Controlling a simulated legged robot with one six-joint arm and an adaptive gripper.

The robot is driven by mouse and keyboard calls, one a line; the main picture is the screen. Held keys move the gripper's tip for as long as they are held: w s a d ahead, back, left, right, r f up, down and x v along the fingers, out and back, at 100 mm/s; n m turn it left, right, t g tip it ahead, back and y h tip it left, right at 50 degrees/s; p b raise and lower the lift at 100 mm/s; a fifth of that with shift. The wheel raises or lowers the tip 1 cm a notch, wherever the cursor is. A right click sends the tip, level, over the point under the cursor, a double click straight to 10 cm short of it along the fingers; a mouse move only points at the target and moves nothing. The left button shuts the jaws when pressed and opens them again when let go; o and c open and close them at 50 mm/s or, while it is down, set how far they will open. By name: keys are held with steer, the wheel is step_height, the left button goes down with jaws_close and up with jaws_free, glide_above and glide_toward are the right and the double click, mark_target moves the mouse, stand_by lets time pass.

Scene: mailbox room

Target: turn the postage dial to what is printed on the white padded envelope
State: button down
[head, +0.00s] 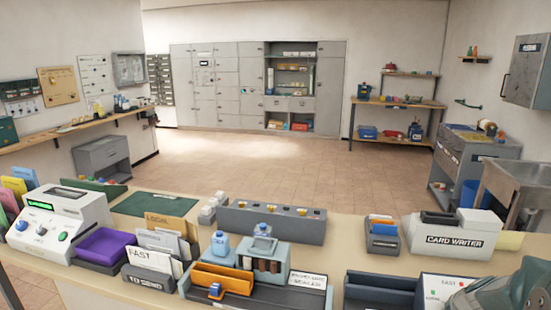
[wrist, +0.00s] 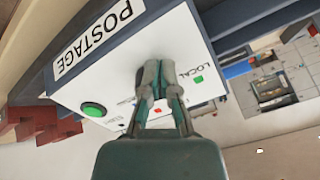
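The white postage machine (wrist: 110,62) fills the wrist view, tilted, with "POSTAGE" on its edge, a round green button (wrist: 93,110), a "LOCAL" mark with a green square, and red marks. It also shows at the lower right of the head view (head: 433,285), with "FAST" and "LOCAL" on it. My gripper (wrist: 158,70) is at the panel among these marks, its fingertips drawn close together. The fingers hide the dial between the marks. White envelopes, one marked "FAST" (head: 145,257), stand in the "TO SEND" holder (head: 150,284); I cannot tell which is padded.
The counter also holds a "CARD WRITER" (head: 453,237), a dark blue tray (head: 380,293) left of the postage machine, a sealer with an orange part (head: 222,278), a purple tray (head: 103,246) and a white machine with a green display (head: 60,222). The floor beyond is clear.

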steer(key=shift+s+d, duration=0.1)
steer(key=shift+d, duration=0.1)
steer(key=shift+s+d+f, duration=0.1)
steer(key=shift+s+d, duration=0.1)
steer(key=shift+d, duration=0.05)
steer(key=shift+s+d, duration=0.25)
steer(key=shift+d, duration=0.1)
steer(key=shift+f, duration=0.15)
steer(key=shift+s+a+f, duration=0.1)
steer(key=shift+s+a, duration=0.05)
steer(key=shift+s, duration=0.15)
steer(key=shift+v, duration=2.95)
steer(key=shift+a, duration=0.15)
